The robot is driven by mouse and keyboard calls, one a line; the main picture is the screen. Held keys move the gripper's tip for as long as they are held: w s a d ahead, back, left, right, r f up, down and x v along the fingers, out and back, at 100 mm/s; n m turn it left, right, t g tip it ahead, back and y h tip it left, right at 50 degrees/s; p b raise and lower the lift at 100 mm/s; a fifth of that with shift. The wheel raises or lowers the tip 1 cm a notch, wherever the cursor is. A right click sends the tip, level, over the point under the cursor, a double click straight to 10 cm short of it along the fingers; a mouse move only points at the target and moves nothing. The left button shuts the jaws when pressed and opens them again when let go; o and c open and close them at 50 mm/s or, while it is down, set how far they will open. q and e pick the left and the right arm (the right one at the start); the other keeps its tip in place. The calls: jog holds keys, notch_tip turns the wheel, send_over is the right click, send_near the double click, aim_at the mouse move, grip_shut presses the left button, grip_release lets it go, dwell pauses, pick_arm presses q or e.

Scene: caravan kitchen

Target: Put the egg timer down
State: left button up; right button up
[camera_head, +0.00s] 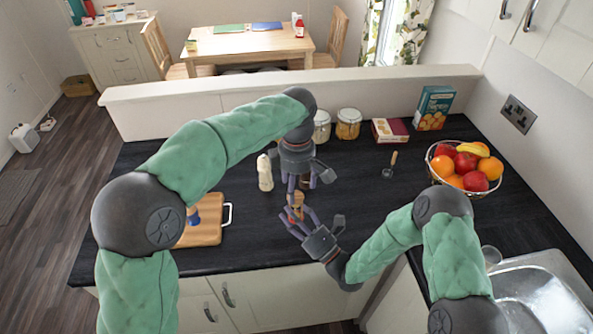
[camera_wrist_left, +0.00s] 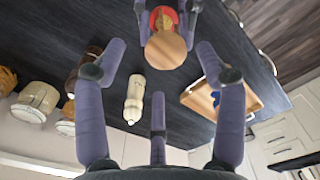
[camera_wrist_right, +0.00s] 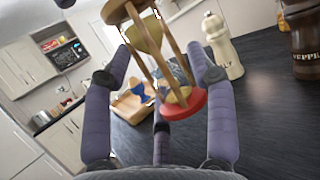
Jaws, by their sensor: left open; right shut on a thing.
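The egg timer (camera_head: 297,199) is a sand timer with wooden posts, one wooden end and one red end. My right gripper (camera_head: 300,219) is shut on it and holds it over the dark counter. In the right wrist view the timer (camera_wrist_right: 150,45) is tilted, with its red end lower right. In the left wrist view its wooden end (camera_wrist_left: 166,50) faces the camera, with the red part behind it. My left gripper (camera_head: 301,183) is open and empty, just above and behind the timer in the head view. Its fingers are spread short of the timer in the left wrist view.
A white mill (camera_head: 265,173) and a dark pepper mill (camera_wrist_right: 306,40) stand close by. A wooden board (camera_head: 207,232) with a blue object lies left. Jars (camera_head: 348,124), boxes (camera_head: 390,131) and a fruit bowl (camera_head: 466,167) stand behind and right.

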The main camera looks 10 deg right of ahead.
aim_at(296, 194)
pick_arm(q)
jog(key=shift+f, duration=1.65)
jog(key=c, duration=1.3)
pick_arm(e)
jog(key=o, duration=1.3)
jog(key=shift+s, duration=0.1)
